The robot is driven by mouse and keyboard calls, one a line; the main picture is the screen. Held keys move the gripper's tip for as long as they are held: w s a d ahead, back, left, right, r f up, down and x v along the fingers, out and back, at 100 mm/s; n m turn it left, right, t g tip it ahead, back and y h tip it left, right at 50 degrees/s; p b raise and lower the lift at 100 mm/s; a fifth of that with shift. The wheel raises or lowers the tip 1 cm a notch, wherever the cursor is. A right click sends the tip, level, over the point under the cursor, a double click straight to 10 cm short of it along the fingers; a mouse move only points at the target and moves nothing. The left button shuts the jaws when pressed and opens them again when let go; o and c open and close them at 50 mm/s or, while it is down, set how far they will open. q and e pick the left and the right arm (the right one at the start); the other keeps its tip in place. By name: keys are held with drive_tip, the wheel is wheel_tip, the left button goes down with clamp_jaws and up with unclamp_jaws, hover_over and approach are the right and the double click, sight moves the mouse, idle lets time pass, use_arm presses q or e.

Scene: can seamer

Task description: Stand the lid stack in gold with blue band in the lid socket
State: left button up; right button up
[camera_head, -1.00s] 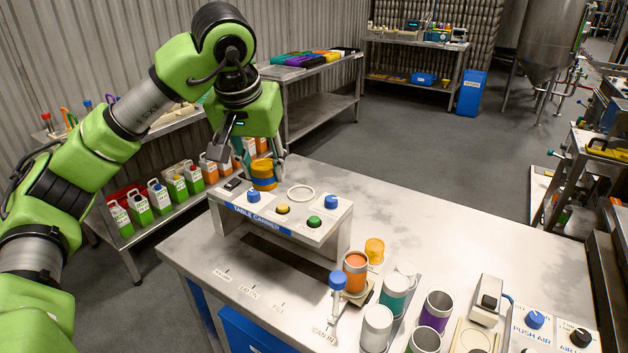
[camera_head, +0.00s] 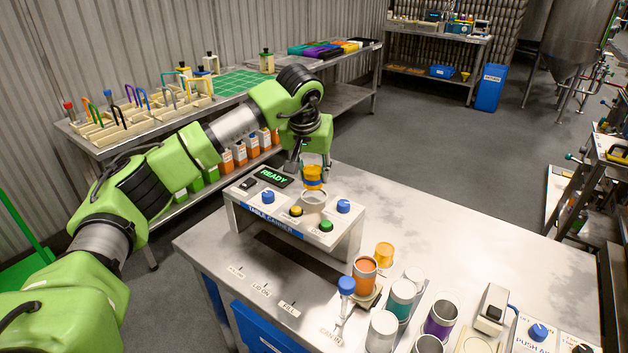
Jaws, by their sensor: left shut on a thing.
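The lid stack (camera_head: 313,183), gold with a blue band, is upright in my left gripper (camera_head: 314,176), which is shut on it. The lid socket, a pale ring (camera_head: 313,203), is on top of the table canner (camera_head: 290,240). The stack shows at the far rim of the socket in the picture, seemingly above it; I cannot tell the exact gap. The gripper's fingers are partly hidden behind the stack and wrist. My right gripper is not in view.
The canner's top has blue, yellow and green knobs and a display (camera_head: 273,177) reading READY. An orange can (camera_head: 364,277), a gold stack (camera_head: 384,254) and several other cans stand at the front right. The table's back right is clear.

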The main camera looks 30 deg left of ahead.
sight(314, 185)
use_arm(q)
drive_tip(key=x, duration=0.1)
drive_tip(key=p+x, duration=0.1)
drive_tip(key=x, duration=0.1)
drive_tip(key=shift+s+d+f+p, duration=0.15)
drive_tip(key=shift+f+p, duration=0.15)
drive_tip(key=shift+f, duration=0.25)
drive_tip(key=shift+f, duration=0.15)
drive_tip(key=o, duration=1.1)
